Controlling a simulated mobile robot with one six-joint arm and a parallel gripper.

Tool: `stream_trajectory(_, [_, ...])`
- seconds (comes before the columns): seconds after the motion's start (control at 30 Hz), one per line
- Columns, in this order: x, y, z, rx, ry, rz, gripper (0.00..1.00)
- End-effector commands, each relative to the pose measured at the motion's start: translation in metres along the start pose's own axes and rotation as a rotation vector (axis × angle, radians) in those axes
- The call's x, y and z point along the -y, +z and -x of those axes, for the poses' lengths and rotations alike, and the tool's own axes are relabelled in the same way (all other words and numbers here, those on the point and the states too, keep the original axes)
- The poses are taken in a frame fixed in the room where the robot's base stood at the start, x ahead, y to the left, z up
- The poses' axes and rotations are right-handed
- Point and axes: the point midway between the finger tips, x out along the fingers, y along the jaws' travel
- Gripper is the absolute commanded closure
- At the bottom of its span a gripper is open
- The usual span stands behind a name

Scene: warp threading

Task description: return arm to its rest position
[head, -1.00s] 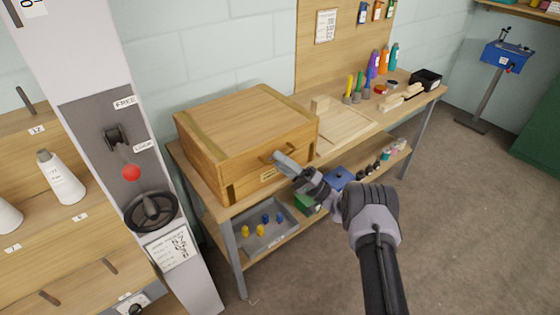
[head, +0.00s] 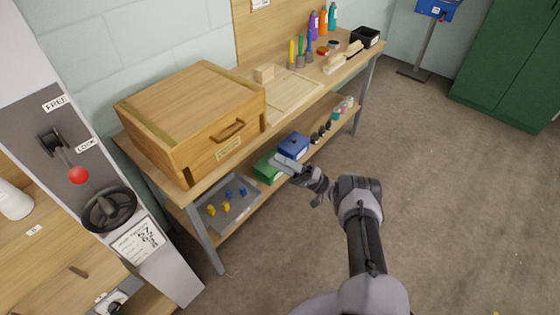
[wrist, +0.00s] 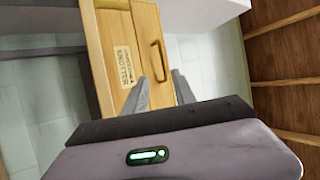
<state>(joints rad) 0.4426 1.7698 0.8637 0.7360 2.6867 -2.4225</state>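My gripper (head: 284,163) is out in front of the workbench, apart from the wooden box (head: 185,118), and holds nothing that I can see. In the wrist view its two fingers (wrist: 160,90) stand apart with an empty gap between them. The box sits on the bench top with its lid and front closed. Its bar handle (head: 228,131) is free and also shows in the wrist view (wrist: 158,60), beyond the fingers. A label beside the handle reads "KNOTTER". My arm stretches up from the bottom right.
The lower shelf holds a grey tray (head: 232,214) with yellow and blue pieces, a green box (head: 267,169) and a blue box (head: 293,144). A grey post with a lever (head: 62,155) and a handwheel (head: 109,207) stands left. The floor (head: 455,190) at right is clear.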

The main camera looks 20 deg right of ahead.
Motion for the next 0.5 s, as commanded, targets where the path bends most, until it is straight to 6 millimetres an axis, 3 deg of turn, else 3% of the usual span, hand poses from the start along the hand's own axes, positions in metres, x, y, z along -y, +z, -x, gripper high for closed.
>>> stream_trajectory(0.5, [0.0023, -0.0008, 0.0006, 0.014, 0.004, -0.005, 0.68])
